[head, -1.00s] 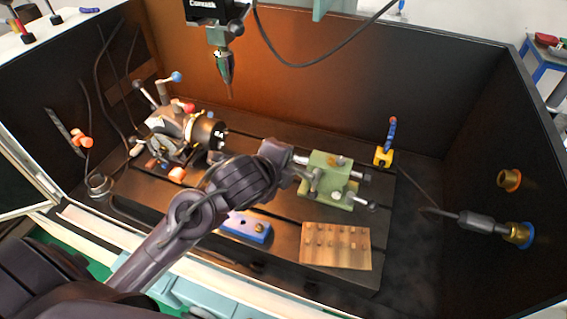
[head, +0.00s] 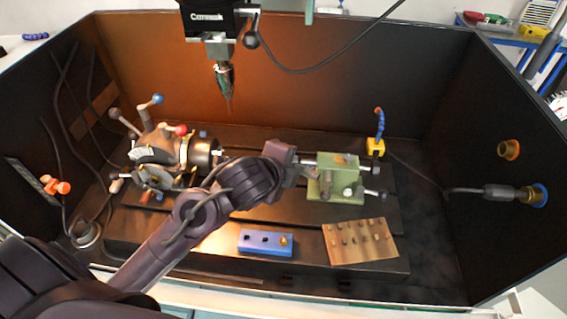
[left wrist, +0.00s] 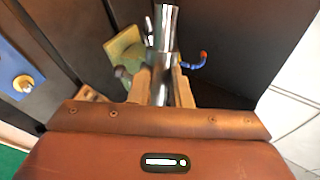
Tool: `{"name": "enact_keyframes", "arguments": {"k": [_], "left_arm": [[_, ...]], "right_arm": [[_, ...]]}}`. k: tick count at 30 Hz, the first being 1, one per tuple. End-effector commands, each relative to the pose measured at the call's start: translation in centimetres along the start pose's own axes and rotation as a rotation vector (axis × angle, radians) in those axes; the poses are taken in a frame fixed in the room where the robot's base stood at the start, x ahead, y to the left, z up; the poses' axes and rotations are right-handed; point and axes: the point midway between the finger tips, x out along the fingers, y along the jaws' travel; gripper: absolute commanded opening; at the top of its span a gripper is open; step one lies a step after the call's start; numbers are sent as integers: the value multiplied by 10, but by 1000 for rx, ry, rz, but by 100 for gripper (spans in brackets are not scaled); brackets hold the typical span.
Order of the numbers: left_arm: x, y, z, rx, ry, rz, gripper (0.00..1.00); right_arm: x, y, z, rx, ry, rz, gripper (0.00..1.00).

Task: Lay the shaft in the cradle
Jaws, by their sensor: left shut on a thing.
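My left gripper (left wrist: 161,88) is shut on a shiny metal shaft (left wrist: 166,28), which stands out past the fingers in the left wrist view. In the head view the left gripper (head: 298,170) is just left of the green tailstock block (head: 328,188), and my wrist hides much of the fingers and shaft. The dark chuck (head: 200,153) of the indexing head is left of my wrist. I cannot tell for sure which part is the cradle. My right gripper is not in view.
A blue block (head: 253,249) with holes and a wooden pegged board (head: 380,250) lie on the slotted bed's front. A spindle tool (head: 224,75) hangs above. A yellow base with a blue hose (head: 376,146) stands behind right. Dark walls enclose the bed.

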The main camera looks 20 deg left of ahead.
Motion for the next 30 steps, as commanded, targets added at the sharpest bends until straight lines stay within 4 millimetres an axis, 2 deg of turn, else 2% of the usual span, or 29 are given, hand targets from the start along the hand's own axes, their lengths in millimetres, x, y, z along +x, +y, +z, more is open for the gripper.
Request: {"name": "enact_keyframes", "arguments": {"k": [8,14,23,30], "left_arm": [[15,-7,-15,-171,73,-23,0],[32,-9,-33,-364,162,-22,0],[61,-4,-83,-884,406,105,0],[71,12,-124,-1359,578,375,0]], "right_arm": [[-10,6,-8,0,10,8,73],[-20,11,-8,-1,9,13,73],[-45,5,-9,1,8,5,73],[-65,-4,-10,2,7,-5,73]]}}
